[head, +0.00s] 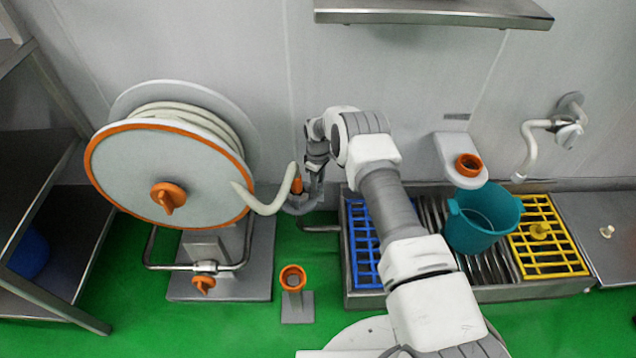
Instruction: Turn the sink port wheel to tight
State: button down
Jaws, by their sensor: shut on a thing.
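My gripper (302,196) is by the wall, right of the hose reel, and is shut on the hose's orange end piece (297,186); the fingers are small and partly hidden. The pale hose (265,208) runs from the reel up to it. A white wall fitting with an orange ring (468,165) is above the sink, to the right of my arm, apart from my gripper. I cannot tell for sure whether this ring is the sink port wheel, nor whether it is tight or loose.
The hose reel (130,178) has orange knobs. An orange-ringed floor stand (293,279) is below my gripper. A teal bucket (482,222) stands on the sink between blue (364,245) and yellow (550,263) grates. A wall tap (535,145) is at right. A shelf (435,12) hangs above.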

jog(key=m, duration=0.4)
jog(key=shift+m, duration=2.2)
jog(key=shift+c, duration=2.3)
grip_release()
notch_tip(320, 180, up, 17)
jog(key=p, duration=0.5)
jog(key=shift+r+p, duration=0.2)
jog(key=shift+p, duration=0.2)
